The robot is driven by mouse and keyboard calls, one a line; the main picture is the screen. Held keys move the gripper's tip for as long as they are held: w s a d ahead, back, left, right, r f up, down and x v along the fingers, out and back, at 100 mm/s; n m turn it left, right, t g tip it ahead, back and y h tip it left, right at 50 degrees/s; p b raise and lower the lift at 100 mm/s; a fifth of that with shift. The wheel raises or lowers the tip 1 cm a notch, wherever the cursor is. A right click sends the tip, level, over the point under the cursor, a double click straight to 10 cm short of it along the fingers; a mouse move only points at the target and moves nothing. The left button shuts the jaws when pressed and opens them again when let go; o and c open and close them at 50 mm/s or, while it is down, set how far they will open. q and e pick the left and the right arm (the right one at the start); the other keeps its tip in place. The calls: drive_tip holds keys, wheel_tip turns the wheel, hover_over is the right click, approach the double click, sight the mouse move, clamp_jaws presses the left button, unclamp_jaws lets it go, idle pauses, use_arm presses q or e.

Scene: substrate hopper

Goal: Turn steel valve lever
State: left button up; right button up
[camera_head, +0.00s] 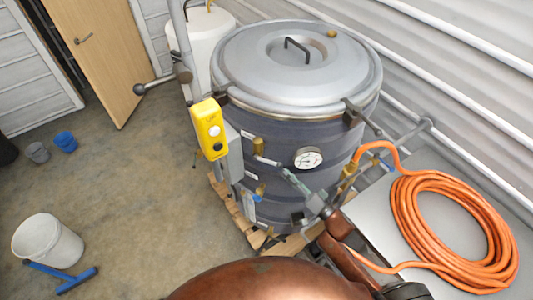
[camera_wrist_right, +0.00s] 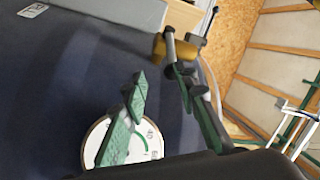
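The steel valve lever (camera_head: 268,161) is a short grey bar on a brass valve (camera_head: 258,146) on the front of the dark drum. In the right wrist view the lever (camera_wrist_right: 170,44) points towards me from the brass valve (camera_wrist_right: 186,53). My right gripper (camera_head: 286,174) is in front of the drum, just right of and below the lever. In the right wrist view its green fingers (camera_wrist_right: 156,82) are apart with nothing between them; the right fingertip is close to the lever, and contact cannot be told. My left gripper is not in view.
A round gauge (camera_head: 308,158) is close to the right gripper. A yellow control box (camera_head: 209,128) hangs left of the valve. An orange hose coil (camera_head: 451,228) lies on a grey surface at right.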

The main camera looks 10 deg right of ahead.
sight(270, 162)
drive_tip(key=shift+g+y, duration=0.3)
drive_tip(key=shift+y, duration=0.6)
drive_tip(key=x, duration=0.2)
drive_tip(key=p+x, duration=0.1)
drive_tip(key=x, duration=0.4)
drive_tip(key=shift+s+a+r, duration=0.1)
drive_tip(key=shift+a+r, duration=0.4)
drive_tip(key=shift+a, duration=0.15)
drive_tip(key=shift+w+a+n, duration=0.15)
drive_tip(key=shift+w+n, duration=0.1)
drive_tip(key=shift+n, duration=0.05)
drive_tip(key=shift+w, duration=0.1)
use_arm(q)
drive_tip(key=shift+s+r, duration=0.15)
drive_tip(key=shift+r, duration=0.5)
use_arm(e)
clamp_jaws()
